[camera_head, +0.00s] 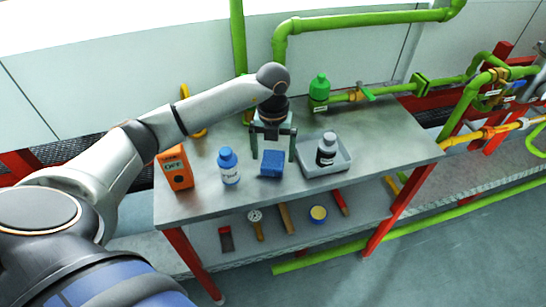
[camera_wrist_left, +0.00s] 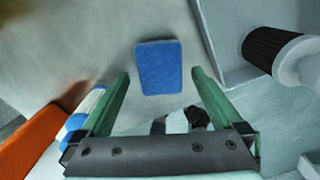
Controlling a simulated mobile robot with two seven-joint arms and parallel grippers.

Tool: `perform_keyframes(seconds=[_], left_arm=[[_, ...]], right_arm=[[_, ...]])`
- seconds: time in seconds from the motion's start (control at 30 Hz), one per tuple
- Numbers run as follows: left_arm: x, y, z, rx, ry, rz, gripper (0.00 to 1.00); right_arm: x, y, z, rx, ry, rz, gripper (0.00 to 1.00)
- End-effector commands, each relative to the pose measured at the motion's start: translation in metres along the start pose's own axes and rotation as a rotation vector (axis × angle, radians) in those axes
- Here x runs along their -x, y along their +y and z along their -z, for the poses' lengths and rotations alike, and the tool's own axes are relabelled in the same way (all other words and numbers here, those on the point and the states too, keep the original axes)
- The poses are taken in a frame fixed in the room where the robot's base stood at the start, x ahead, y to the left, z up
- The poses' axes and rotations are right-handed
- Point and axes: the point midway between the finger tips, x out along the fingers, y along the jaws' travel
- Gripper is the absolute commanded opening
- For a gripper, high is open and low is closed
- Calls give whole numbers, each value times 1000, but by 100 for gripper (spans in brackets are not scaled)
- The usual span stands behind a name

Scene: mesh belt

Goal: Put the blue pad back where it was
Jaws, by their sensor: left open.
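The blue pad (camera_head: 271,163) lies flat on the grey metal table, between a blue-capped bottle and a grey tray. It also shows in the left wrist view (camera_wrist_left: 158,67), just beyond the gap between my fingers. My left gripper (camera_head: 273,158) is open above and behind the pad, with its green fingers pointing down on either side. In the left wrist view the fingers (camera_wrist_left: 160,77) are apart with nothing between them. My right gripper is not in either view.
A blue-capped white bottle (camera_head: 229,166) and an orange box (camera_head: 175,167) stand left of the pad. The grey tray (camera_head: 344,168) at the right holds a dark bottle (camera_head: 326,149). A green bottle (camera_head: 319,90) stands behind. Tools lie on the lower shelf (camera_head: 365,207). The table's right end is clear.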

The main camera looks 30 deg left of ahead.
Motion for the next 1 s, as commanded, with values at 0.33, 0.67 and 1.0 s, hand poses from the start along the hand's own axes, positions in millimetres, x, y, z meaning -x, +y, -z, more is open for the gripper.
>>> perform_keyframes(seconds=[0.33, 0.67, 1.0], left_arm=[[73, 0, -1, 0, -4, 3, 100], [98, 0, 0, 0, 0, 1, 100], [89, -11, 8, -32, 28, 40, 100]], right_arm=[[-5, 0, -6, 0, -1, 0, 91], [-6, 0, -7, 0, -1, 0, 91], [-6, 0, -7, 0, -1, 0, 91]])
